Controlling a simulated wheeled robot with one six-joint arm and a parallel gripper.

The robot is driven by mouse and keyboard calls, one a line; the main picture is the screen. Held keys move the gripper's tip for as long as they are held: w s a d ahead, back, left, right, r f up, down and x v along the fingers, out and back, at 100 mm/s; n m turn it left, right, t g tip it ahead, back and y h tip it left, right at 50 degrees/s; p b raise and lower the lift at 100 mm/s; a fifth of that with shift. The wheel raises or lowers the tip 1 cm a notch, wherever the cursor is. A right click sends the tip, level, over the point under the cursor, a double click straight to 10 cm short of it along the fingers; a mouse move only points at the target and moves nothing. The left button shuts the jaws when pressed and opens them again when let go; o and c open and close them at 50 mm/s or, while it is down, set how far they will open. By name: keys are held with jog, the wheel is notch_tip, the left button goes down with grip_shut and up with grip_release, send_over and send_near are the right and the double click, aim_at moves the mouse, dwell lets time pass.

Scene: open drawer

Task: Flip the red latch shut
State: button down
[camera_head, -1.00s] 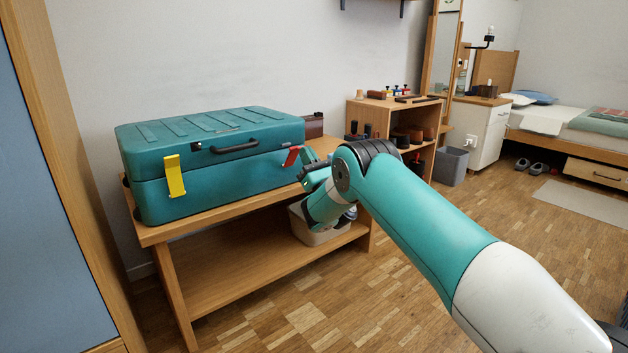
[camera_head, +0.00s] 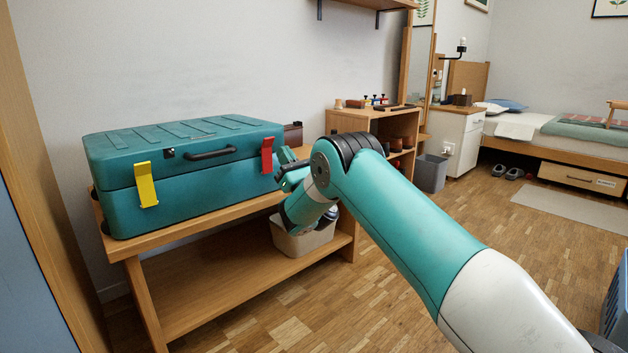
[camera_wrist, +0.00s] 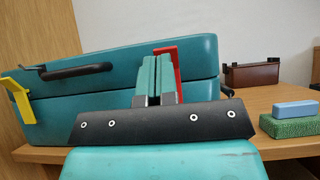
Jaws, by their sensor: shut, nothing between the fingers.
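The teal case (camera_head: 205,200) stands on the wooden bench with its lid down. The red latch (camera_head: 267,155) is at the right of the case front, hanging nearly upright across the lid seam and close to the case. My gripper (camera_head: 281,158) is shut and empty, right beside the red latch. In the wrist view my gripper's fingers (camera_wrist: 156,60) are together and cover part of the red latch (camera_wrist: 176,62). I cannot tell whether they touch it. The yellow latch (camera_head: 147,185) hangs at the left of the case front.
The case has a dark handle (camera_head: 210,154). A bin (camera_head: 302,238) stands on the bench's lower shelf, under my gripper. In the wrist view a brown box (camera_wrist: 252,75), a green block (camera_wrist: 290,127) and a blue block (camera_wrist: 295,107) lie to the right. The floor in front is clear.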

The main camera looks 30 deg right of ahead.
jog(key=s+d+r+b, duration=0.1)
jog(key=s+d+b, duration=0.1)
jog(key=s+b, duration=0.4)
jog(key=s, duration=0.5)
jog(key=shift+r+b, duration=0.15)
jog(key=shift+b, duration=0.2)
